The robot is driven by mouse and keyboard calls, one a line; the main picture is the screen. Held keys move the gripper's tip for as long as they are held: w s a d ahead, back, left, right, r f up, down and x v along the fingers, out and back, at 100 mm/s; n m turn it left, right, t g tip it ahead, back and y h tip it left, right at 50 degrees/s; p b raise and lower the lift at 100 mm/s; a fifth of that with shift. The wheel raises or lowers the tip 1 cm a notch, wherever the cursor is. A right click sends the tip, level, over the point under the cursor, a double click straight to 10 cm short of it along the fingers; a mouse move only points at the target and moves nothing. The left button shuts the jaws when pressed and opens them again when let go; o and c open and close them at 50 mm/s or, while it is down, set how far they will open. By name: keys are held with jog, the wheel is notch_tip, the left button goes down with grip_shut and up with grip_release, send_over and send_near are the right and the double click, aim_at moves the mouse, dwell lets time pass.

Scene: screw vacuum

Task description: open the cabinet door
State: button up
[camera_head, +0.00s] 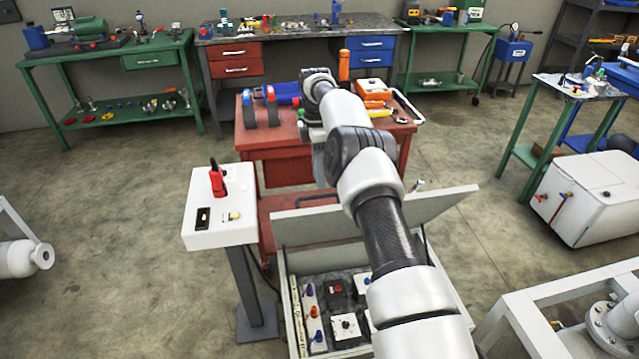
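The cabinet (292,318) is a low pale grey box at the bottom middle. Its door (318,224) is a flat grey panel that stands swung up at the cabinet's far edge, so the inside shows. Inside are several switches and knobs, with a white square switch (345,327) among them. My arm crosses in front of the door and hides its middle and the cabinet's right part. A small metallic piece (416,185) shows at the door's upper edge; I cannot tell what it is.
A white control pedestal (218,232) with a red handle stands close left of the cabinet. A red workbench (268,150) with tools is behind it. A white frame (560,305) is at the lower right. Floor is clear right of the door.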

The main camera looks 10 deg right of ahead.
jog(key=shift+w+r, duration=0.1)
jog(key=shift+r, duration=0.4)
jog(key=shift+c, duration=0.4)
